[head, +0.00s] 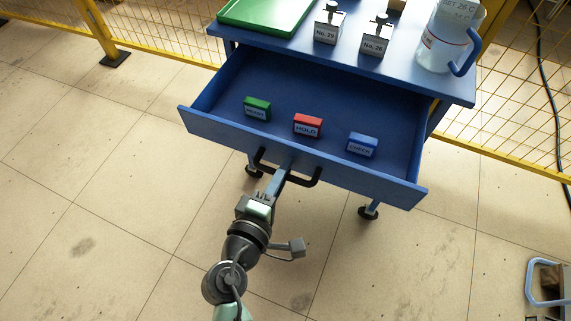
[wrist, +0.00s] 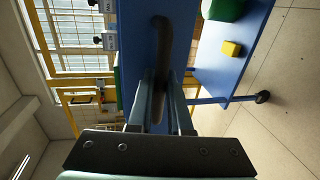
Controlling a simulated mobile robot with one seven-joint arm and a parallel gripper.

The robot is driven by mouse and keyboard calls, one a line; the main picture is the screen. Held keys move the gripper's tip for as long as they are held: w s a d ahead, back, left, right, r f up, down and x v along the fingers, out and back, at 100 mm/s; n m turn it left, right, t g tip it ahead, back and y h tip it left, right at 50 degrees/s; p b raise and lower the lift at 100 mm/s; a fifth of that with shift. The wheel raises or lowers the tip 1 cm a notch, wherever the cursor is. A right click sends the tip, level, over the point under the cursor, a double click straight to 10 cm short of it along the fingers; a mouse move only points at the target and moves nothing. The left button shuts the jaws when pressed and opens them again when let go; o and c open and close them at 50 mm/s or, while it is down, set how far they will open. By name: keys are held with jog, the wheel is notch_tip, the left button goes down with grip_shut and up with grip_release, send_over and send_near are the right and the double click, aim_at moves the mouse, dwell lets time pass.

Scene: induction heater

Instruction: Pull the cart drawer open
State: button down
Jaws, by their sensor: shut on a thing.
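The blue cart drawer (head: 384,181) stands well out from under the cart top in the head view. Inside it lie a green block (head: 257,108), a red block marked HOLD (head: 307,125) and a blue block marked CHECK (head: 362,144). A black bar handle (head: 306,182) is on the drawer front. My gripper (head: 284,171) is shut on the middle of this handle. The wrist view shows the dark handle (wrist: 161,50) running between my gripper's fingers (wrist: 160,103), against the blue drawer front (wrist: 134,60).
The cart top (head: 398,60) holds a green tray (head: 265,14), two labelled weights (head: 326,28) and (head: 376,42), and a clear jug with a blue handle (head: 445,40). A yellow mesh fence (head: 500,100) stands behind. The tiled floor in front is clear; a blue-framed object (head: 545,284) lies at lower right.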

jog(key=c, duration=0.9)
grip_release()
jog(key=shift+o, duration=0.2)
jog(key=shift+s, duration=0.1)
jog(key=v, duration=1.3)
jog(key=shift+p, duration=0.45)
